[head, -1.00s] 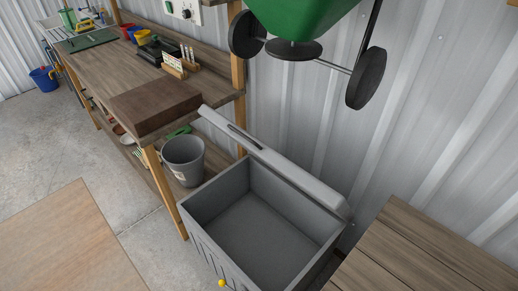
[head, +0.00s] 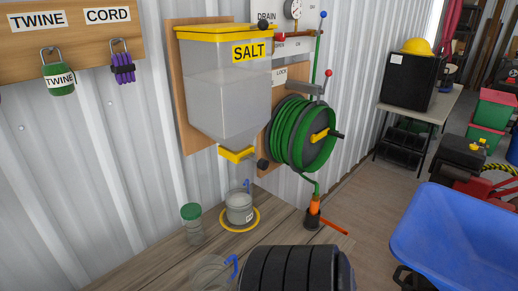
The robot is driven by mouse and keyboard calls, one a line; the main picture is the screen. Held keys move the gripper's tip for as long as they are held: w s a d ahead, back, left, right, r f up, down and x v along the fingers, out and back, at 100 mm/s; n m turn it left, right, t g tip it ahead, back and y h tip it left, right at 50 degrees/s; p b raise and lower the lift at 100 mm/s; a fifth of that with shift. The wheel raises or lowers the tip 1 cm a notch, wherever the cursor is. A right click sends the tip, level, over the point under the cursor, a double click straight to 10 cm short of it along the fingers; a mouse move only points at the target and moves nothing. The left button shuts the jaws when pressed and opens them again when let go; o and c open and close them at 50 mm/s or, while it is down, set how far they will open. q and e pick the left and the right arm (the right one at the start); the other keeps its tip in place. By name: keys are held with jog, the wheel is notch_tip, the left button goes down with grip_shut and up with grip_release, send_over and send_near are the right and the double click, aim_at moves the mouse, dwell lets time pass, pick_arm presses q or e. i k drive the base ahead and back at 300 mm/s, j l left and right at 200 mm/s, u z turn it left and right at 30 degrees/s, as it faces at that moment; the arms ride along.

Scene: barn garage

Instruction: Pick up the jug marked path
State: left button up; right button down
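Two jugs with blue handles are in the head view. A greyish jug (head: 239,209) stands upright on a yellow ring on the wooden bench, below the salt dispenser; it has a small label too small to read. A clear jug (head: 209,274) stands nearer on the bench, cut off by the bottom edge; I see no readable mark on it.
The salt dispenser (head: 225,85) hangs on the wall with a yellow spout (head: 237,154). A green-lidded jar (head: 192,226) stands left of the greyish jug. A green hose reel (head: 303,133) and blue wheelbarrow (head: 462,235) are right.

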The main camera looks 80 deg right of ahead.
aim_at(238, 194)
jog(key=z, duration=2.25)
jog(key=l+u, duration=0.35)
jog(key=l, duration=0.15)
jog(key=l+u, duration=0.35)
jog(key=l, duration=0.15)
